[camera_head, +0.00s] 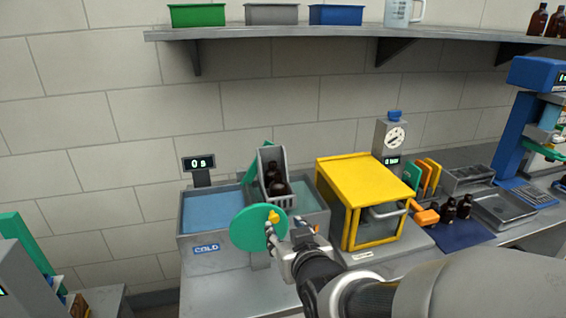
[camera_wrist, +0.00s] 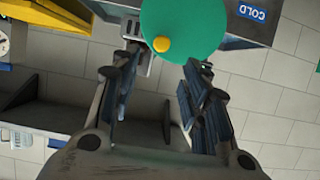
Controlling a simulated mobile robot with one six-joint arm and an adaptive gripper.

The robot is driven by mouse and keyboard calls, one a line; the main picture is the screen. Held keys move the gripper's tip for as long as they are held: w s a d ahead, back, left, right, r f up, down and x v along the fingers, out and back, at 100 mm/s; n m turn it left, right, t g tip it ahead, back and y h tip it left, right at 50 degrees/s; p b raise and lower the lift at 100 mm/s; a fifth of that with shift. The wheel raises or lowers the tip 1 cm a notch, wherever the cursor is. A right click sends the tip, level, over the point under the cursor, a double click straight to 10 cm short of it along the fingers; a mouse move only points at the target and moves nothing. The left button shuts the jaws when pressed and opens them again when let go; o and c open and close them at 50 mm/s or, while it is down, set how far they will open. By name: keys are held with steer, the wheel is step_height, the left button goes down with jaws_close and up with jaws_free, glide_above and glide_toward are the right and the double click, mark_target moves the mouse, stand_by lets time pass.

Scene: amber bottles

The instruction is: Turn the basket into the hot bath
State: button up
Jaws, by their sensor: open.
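A grey slatted basket (camera_head: 271,160) holding dark amber bottles (camera_head: 275,182) stands tilted between two water baths in the head view. The cold bath (camera_head: 207,228), labelled COLD, is left of it. The other bath (camera_head: 316,205), which carries no readable label, is right of it and partly hidden. A green disc (camera_head: 248,230) with a yellow knob (camera_head: 273,217) stands at the front of the baths; it also shows in the wrist view (camera_wrist: 200,25). My gripper (camera_head: 283,232) is open and empty, close to the knob. In the wrist view my gripper (camera_wrist: 160,68) has its fingers spread below the knob.
A yellow-framed box (camera_head: 362,170) stands right of the baths, close to my arm. Loose bottles (camera_head: 456,208) and metal trays (camera_head: 505,211) lie farther right. A display (camera_head: 199,162) reading 0 s stands behind the cold bath. A shelf (camera_head: 350,31) runs above.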

mark_target(275, 219)
steer(key=p+x, duration=0.2)
steer(key=x, duration=0.2)
steer(key=p+x, duration=0.1)
steer(key=x, duration=0.3)
steer(key=shift+w+a+f+p, duration=0.1)
steer(key=shift+w+f+p, duration=0.15)
steer(key=shift+f+p, duration=0.15)
steer(key=shift+x, duration=0.8)
steer(key=shift+r, duration=0.1)
jaws_close()
